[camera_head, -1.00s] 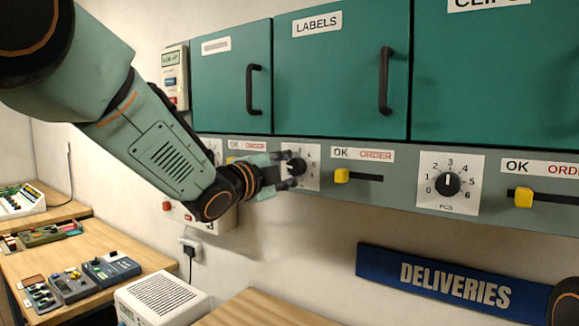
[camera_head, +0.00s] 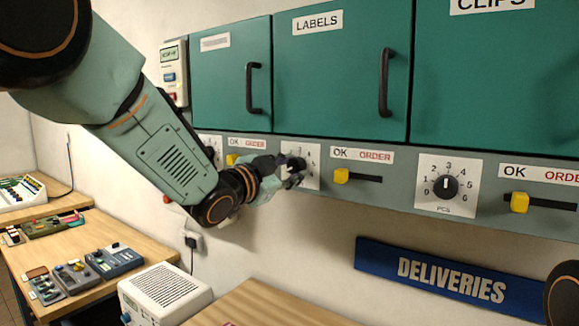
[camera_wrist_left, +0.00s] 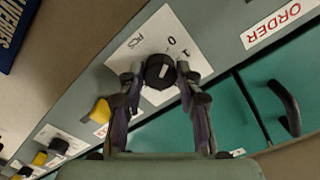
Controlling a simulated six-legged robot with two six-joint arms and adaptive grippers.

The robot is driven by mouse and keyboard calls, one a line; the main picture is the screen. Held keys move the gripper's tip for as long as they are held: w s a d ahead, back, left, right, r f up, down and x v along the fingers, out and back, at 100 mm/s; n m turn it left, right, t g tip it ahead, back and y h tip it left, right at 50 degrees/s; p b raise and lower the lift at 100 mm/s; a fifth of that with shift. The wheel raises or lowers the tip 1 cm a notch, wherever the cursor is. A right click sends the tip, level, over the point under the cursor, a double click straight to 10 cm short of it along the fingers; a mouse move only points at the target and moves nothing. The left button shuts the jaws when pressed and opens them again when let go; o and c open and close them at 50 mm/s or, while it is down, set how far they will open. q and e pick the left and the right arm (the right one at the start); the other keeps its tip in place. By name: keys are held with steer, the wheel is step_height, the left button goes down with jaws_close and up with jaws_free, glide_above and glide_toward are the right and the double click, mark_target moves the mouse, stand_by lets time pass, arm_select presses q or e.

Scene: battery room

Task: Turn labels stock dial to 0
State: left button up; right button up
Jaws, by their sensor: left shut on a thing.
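The labels stock dial (camera_head: 296,164) is a black knob on a white plate (camera_head: 313,176) below the green cabinet marked LABELS (camera_head: 346,70). In the left wrist view the knob (camera_wrist_left: 159,71) has a white pointer mark, and the figures 0 and 1 show beside it on the plate (camera_wrist_left: 143,46). The other figures are hidden, and I cannot tell exactly which figure the mark meets. My left gripper (camera_head: 294,172) is shut on the knob, with one finger on each side; it also shows in the left wrist view (camera_wrist_left: 160,80). My right gripper is not in view.
A yellow slider (camera_head: 342,176) sits just right of the labels dial. The clips dial (camera_head: 446,187) is further right. A blue DELIVERIES sign (camera_head: 450,283) hangs below. A wooden bench (camera_head: 100,290) with several devices stands at lower left.

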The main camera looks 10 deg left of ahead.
arm_select(q)
steer(key=shift+f, duration=0.1)
stand_by(0.4)
steer(key=o, duration=1.2)
steer(key=shift+c, duration=0.2)
steer(key=v, duration=1.2)
steer(key=shift+s, duration=0.1)
